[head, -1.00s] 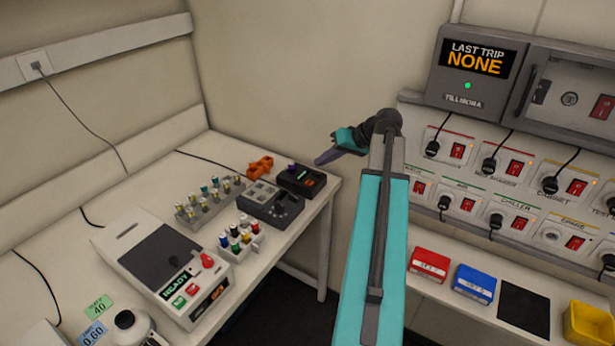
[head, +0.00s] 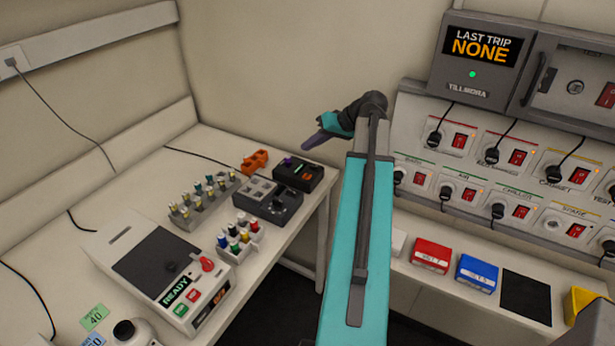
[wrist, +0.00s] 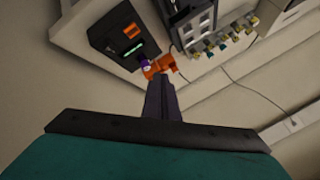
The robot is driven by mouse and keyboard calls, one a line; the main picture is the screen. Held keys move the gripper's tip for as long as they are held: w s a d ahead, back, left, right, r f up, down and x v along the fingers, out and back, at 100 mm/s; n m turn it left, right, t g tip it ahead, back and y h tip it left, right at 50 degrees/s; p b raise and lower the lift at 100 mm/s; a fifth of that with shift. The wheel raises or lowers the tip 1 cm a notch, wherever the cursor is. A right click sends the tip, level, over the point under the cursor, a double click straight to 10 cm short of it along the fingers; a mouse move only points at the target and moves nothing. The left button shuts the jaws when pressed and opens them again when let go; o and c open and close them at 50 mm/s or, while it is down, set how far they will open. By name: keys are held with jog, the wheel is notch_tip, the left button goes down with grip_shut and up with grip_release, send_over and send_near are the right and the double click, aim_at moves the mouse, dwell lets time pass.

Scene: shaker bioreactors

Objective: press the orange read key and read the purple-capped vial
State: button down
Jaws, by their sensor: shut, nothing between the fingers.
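The dark reader box (head: 312,171) stands at the far right end of the left bench. In the wrist view, the reader box (wrist: 108,28) shows an orange key (wrist: 132,31) beside a lit green display (wrist: 134,49). The purple-capped vial (wrist: 143,64) sits at the box's edge, and its purple cap (head: 287,161) also shows in the head view. My gripper (head: 308,144) is shut and empty. It appears above the reader in the head view; its fingers (wrist: 162,82) point toward the vial side and touch nothing that I can make out.
An orange object (head: 255,161) stands beside the reader. A grey keypad device (head: 285,205), a vial rack (head: 190,222) and a white rack of coloured caps (head: 247,250) are close by. A white machine reading READY (head: 120,236) is nearer. A switch panel (head: 480,125) fills the right wall.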

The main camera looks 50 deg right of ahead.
jog(key=shift+f+b, duration=2.25)
jog(key=shift+f, duration=2.1)
jog(key=shift+f+b, duration=0.6)
jog(key=shift+f, duration=0.25)
jog(key=shift+r, duration=0.2)
jog(key=shift+r+p, duration=0.45)
jog(key=shift+r, duration=0.2)
jog(key=shift+r+p, duration=1.25)
jog(key=shift+r, duration=1.25)
